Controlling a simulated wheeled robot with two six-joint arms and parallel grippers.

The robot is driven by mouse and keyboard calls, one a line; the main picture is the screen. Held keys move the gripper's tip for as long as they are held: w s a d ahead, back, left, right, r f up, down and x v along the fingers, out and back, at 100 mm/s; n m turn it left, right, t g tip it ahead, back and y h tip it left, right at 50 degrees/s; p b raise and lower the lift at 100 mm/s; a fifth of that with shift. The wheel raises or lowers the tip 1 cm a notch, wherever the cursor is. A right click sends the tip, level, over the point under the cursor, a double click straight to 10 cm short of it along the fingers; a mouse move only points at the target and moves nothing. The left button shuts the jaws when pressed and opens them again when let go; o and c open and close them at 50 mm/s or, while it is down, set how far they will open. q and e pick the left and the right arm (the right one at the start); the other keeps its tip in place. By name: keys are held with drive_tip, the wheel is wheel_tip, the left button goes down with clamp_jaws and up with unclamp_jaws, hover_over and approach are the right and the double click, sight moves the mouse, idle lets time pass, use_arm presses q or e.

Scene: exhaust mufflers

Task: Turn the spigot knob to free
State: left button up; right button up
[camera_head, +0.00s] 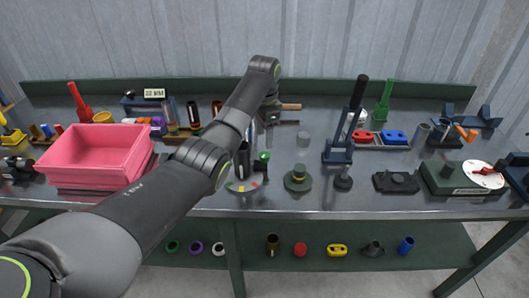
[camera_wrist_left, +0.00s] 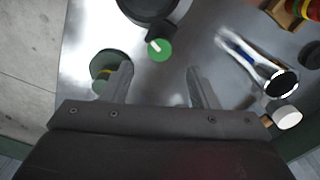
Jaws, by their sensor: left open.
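A small green knob (camera_head: 263,156) stands upright on the bench near its middle, by a dark upright cylinder (camera_head: 243,160). In the left wrist view the green knob (camera_wrist_left: 160,49) has a white mark on top and sits just beyond the gap between the fingers. A flat sector plate with coloured marks (camera_head: 243,186) lies in front of it. My right gripper does not show.
A round green base with a yellow band (camera_head: 298,178) stands right of the knob. A dark blue lever stand (camera_head: 338,152) is further right. A pink bin (camera_head: 98,154) fills the left. Tools line the back; bare bench lies around the round base.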

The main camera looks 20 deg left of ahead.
sight(264, 154)
use_arm(q)
wheel_tip(264, 154, down, 7)
idle(0.3)
drive_tip(key=c, duration=1)
drive_tip(key=shift+o, duration=0.2)
drive_tip(key=shift+r+n+p, duration=0.3)
drive_tip(key=shift+n+p, duration=0.5)
drive_tip(key=shift+p, duration=0.35)
drive_tip(key=shift+f+n+p, duration=0.1)
drive_tip(key=shift+n+p, duration=0.5)
drive_tip(key=shift+n, duration=0.3)
drive_tip(key=shift+f+n, duration=0.15)
drive_tip(key=shift+n, duration=0.45)
drive_tip(key=o, duration=1)
drive_tip(key=shift+c, duration=0.2)
